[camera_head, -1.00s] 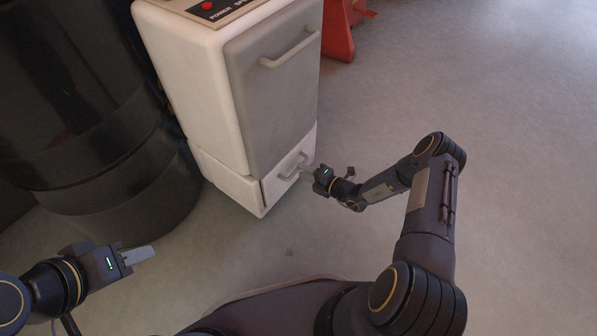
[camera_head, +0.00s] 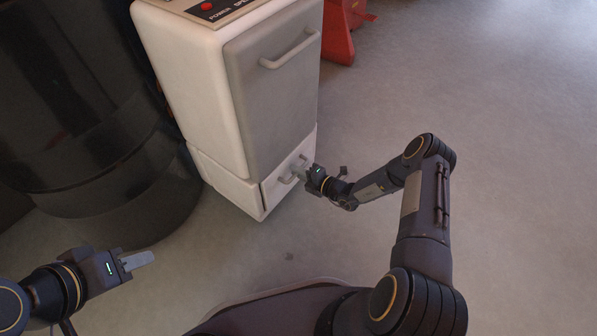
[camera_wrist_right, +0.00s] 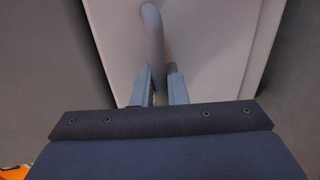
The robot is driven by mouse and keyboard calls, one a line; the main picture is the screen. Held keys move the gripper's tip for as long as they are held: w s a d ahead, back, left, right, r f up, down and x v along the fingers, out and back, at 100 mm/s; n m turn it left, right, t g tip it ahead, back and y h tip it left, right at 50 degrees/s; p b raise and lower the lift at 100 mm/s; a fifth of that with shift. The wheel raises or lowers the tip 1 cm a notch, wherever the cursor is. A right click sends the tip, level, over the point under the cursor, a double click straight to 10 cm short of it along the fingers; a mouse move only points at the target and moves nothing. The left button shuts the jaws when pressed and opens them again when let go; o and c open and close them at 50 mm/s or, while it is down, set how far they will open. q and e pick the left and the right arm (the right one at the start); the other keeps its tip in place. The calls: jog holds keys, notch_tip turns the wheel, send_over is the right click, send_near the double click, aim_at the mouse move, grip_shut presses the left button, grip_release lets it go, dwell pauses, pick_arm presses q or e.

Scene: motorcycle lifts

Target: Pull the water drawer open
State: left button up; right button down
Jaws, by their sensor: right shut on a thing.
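The water drawer (camera_head: 274,196) is the low white front at the bottom of the pale cabinet (camera_head: 190,85). It looks about flush with the cabinet. Its bar handle (camera_head: 286,179) is partly hidden by my right gripper (camera_head: 301,173) in the head view. In the right wrist view, the curved grey handle (camera_wrist_right: 153,30) runs between the two fingers of my right gripper (camera_wrist_right: 160,80), which is shut on it. My left gripper (camera_head: 140,261) hangs empty at the lower left, away from the cabinet. Its finger gap cannot be made out.
A large dark barrel (camera_head: 85,150) stands left of the cabinet. A taller grey door (camera_head: 275,95) with its own handle (camera_head: 290,50) is above the drawer. A red stand (camera_head: 338,30) is behind right. The floor in front and to the right is clear.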

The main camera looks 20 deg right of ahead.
jog(key=f+v, duration=0.1)
jog(key=v, duration=0.8)
jog(key=f+p+v, duration=0.1)
jog(key=f+v, duration=0.1)
jog(key=v, duration=0.8)
jog(key=shift+s+d+f+p, duration=0.25)
jog(key=shift+s+f+p, duration=0.05)
jog(key=shift+s, duration=0.05)
jog(key=c, duration=1.5)
grip_release()
jog(key=shift+c, duration=0.2)
jog(key=p+v, duration=0.2)
jog(key=v, duration=0.5)
jog(key=shift+s+d, duration=0.25)
jog(key=shift+s, duration=0.05)
jog(key=shift+r, duration=0.2)
